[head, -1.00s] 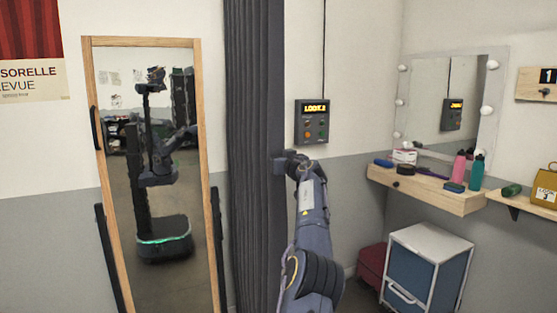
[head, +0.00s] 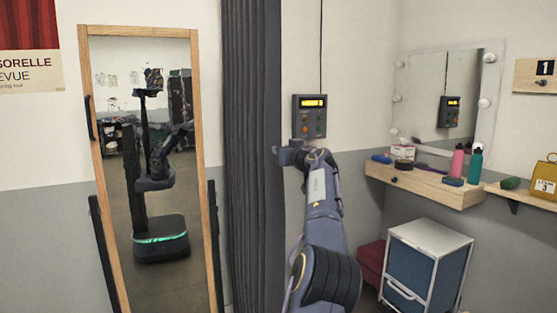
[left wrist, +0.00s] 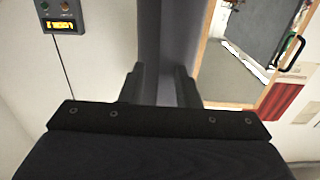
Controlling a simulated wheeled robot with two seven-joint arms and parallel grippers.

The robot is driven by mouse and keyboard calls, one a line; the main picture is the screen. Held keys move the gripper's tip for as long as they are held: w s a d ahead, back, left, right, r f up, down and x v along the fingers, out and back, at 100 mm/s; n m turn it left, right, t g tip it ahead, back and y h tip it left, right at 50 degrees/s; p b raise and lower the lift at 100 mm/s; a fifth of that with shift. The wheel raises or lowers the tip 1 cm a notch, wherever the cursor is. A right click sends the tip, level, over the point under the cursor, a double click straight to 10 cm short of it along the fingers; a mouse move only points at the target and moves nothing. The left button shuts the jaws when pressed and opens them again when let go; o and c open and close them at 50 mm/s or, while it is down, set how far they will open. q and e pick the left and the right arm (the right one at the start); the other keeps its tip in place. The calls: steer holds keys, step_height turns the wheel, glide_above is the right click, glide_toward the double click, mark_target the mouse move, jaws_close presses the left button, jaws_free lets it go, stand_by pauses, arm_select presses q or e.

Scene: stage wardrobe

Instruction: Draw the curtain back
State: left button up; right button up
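The dark grey pleated curtain (head: 250,120) hangs from above in the head view, gathered in a narrow upright band between the mirror and the control panel. My left gripper (head: 285,152) is at its right edge, about mid-height. In the left wrist view the two fingers of my left gripper (left wrist: 159,88) stand on either side of the curtain's edge strip (left wrist: 162,40), which fills the gap between them. My right gripper is not in view.
A wood-framed standing mirror (head: 195,110) is left of the curtain. A control panel (head: 309,116) hangs on the wall just right of it. A shelf (head: 430,188) with bottles and a drawer unit (head: 427,265) stand at the right.

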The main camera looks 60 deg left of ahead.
arm_select(q)
steer(key=shift+s+d+b, duration=0.1)
steer(key=shift+d+b, duration=0.3)
steer(key=shift+d, duration=0.65)
